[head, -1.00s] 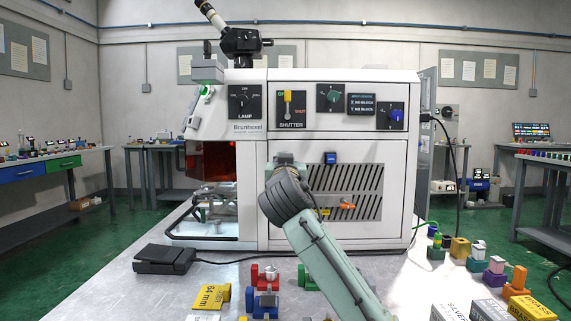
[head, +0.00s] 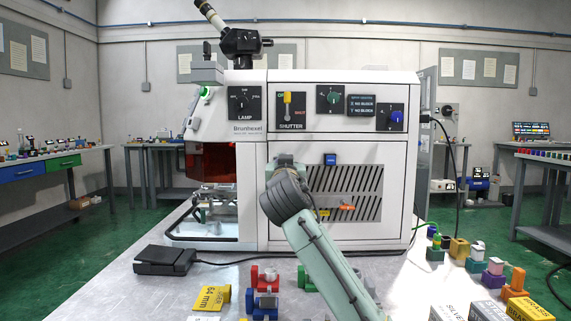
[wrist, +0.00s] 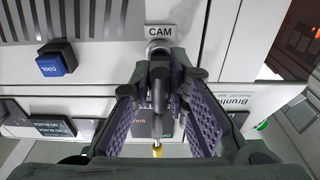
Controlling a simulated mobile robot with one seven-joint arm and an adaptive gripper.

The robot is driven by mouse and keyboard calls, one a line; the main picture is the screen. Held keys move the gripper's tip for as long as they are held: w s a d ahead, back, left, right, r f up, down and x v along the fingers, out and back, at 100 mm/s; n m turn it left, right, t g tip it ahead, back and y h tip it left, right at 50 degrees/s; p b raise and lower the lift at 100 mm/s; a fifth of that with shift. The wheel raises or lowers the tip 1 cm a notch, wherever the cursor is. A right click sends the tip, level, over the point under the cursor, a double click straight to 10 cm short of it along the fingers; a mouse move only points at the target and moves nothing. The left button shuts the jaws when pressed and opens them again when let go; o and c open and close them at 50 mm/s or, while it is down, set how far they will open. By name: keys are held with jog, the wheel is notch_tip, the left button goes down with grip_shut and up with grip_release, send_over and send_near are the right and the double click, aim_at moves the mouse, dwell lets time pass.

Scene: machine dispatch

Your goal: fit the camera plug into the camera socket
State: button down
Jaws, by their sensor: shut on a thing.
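My gripper (wrist: 160,80) is at the front of the white machine, with its purple-padded fingers closed in around a dark, slim plug (wrist: 158,92). The round metal camera socket (wrist: 158,47) is just beyond the fingertips, beside the white CAM label (wrist: 160,31). The fingertips and plug line up with the socket in the wrist view. The fingers cover the plug's front end, so I cannot tell whether it is inside the socket or just short of it. In the head view my wrist (head: 285,180) hides the socket and plug.
A blue COOL fitting (wrist: 56,58) sticks out of the panel near the socket. The shutter panel with its yellow lever (head: 287,98) is above my wrist, and a vent grille (head: 345,192) is to the right. Coloured blocks and fixtures stand on the bench in front.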

jog(key=shift+w, duration=0.3)
jog(key=c, duration=1.5)
grip_release()
jog(key=shift+o, duration=0.3)
jog(key=o, duration=0.4)
jog(key=shift+s, duration=0.1)
jog(key=shift+s+b, duration=1.05)
jog(key=shift+s, duration=1.9)
